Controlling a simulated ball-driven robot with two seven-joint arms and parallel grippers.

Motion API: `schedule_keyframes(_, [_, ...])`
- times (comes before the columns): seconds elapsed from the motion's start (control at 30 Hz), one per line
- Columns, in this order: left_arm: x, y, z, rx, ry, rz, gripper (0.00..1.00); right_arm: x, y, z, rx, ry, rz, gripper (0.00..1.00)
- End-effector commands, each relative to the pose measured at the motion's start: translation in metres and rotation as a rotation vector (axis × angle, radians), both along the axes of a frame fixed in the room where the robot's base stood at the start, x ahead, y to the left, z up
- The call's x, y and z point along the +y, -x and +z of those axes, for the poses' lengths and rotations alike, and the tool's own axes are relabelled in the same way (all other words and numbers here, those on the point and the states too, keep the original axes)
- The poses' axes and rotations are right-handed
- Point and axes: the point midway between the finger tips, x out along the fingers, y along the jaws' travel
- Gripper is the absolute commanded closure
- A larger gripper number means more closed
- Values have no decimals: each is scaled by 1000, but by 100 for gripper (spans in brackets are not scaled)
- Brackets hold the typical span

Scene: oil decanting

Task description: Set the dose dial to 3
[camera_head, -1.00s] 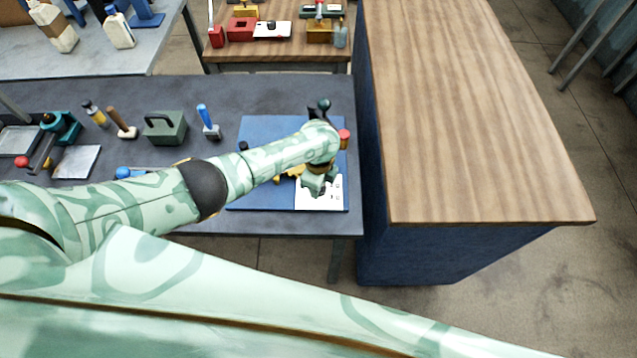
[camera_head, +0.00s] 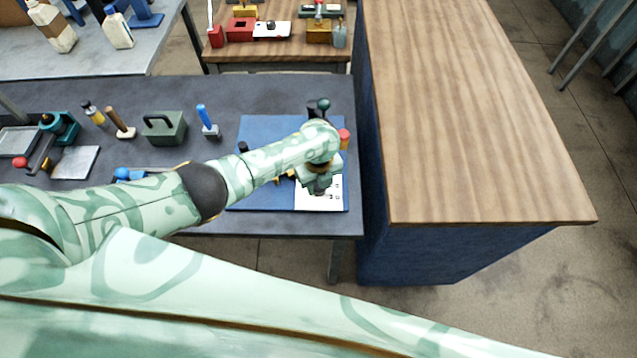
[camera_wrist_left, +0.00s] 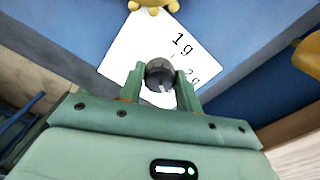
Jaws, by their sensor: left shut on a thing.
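The dose dial (camera_wrist_left: 159,72) is a dark round knob with a pale pointer mark, on a white card (camera_wrist_left: 120,50) printed "1g" and "2g" in the left wrist view. The pointer is at the knob's lower side. No 3 can be read there. My left gripper (camera_wrist_left: 160,82) is shut on the dial, one green finger at each side. In the head view my left gripper (camera_head: 320,188) is over the white card (camera_head: 333,196) on the blue mat (camera_head: 262,130), and hides the dial. My right gripper is not in view.
A red-capped item (camera_head: 344,135) and a dark-knobbed item (camera_head: 323,104) stand close to my left wrist. A yellow piece (camera_wrist_left: 150,5) lies beyond the card. A green box (camera_head: 164,127) and hand tools stand left on the dark table. A wooden-topped cabinet (camera_head: 460,100) adjoins at right.

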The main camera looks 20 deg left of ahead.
Motion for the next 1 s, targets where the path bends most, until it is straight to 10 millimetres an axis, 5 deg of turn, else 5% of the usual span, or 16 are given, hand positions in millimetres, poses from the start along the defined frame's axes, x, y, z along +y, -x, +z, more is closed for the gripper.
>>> schedule_keyframes(0.5, [-2, 1, 0, 1, 4, -22, 89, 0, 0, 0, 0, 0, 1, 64])
schedule_keyframes(0.53, [-2, 1, 0, 1, 4, -22, 61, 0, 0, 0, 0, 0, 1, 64])
schedule_keyframes(0.6, [-1, 1, 0, 1, 2, -21, 44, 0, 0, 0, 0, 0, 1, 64])
schedule_keyframes(1.0, [0, 0, 13, -1, 1, -20, 44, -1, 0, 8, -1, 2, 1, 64])
